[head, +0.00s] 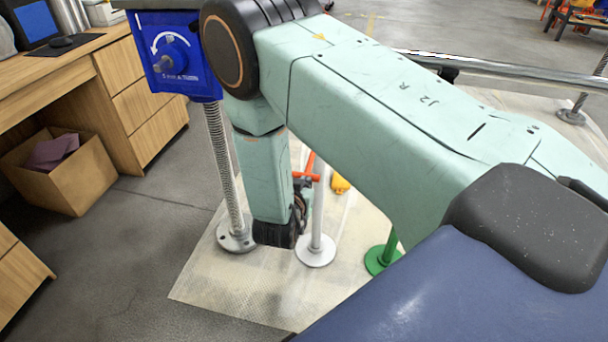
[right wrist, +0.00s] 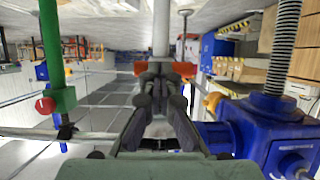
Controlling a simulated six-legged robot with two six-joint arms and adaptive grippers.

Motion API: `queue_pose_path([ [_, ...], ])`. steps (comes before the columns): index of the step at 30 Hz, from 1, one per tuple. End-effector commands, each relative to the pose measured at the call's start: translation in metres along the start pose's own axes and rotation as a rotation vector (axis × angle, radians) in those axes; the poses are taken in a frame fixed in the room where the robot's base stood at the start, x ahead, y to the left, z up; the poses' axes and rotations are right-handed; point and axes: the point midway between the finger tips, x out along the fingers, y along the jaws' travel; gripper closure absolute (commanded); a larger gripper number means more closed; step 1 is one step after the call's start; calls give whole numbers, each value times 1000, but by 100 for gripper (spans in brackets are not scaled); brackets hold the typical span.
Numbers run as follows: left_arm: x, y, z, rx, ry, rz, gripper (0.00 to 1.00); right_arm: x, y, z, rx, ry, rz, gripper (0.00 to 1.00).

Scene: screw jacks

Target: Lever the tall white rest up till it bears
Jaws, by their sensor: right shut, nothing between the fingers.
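The tall white rest (head: 317,222) stands upright on a round white foot, its upper part hidden behind my right arm. In the right wrist view its white post (right wrist: 161,28) runs into an orange-red part (right wrist: 187,69), which also shows as an orange-red bar (head: 305,176) beside the post in the head view. My right gripper (right wrist: 163,72) is shut and empty, its fingertips right at the orange-red part; I cannot tell whether they touch. In the head view the right gripper (head: 300,208) is partly hidden by its wrist, just left of the post. My left gripper is not in view.
A blue screw jack (head: 178,58) with a threaded screw and round foot (head: 237,238) stands close on the left. A green rest (head: 383,259) stands to the right. A yellow part (head: 340,184) shows behind the white post. A desk and cardboard box (head: 62,175) stand far left.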

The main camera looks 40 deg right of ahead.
Motion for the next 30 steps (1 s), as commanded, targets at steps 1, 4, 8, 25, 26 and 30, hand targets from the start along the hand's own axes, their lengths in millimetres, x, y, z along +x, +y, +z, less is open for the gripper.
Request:
queue_pose_path([
  [1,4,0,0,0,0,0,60,5,0,9,0,-5,0,100],
  [4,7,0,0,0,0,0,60,10,1,18,0,-4,1,100],
  [8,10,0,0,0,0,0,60,16,0,25,2,-2,0,100],
  [25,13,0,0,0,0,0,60,21,-1,34,2,1,-2,100],
  [26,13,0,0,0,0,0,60,21,-1,34,2,1,-2,100],
  [30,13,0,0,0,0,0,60,21,-1,34,2,1,-3,100],
])
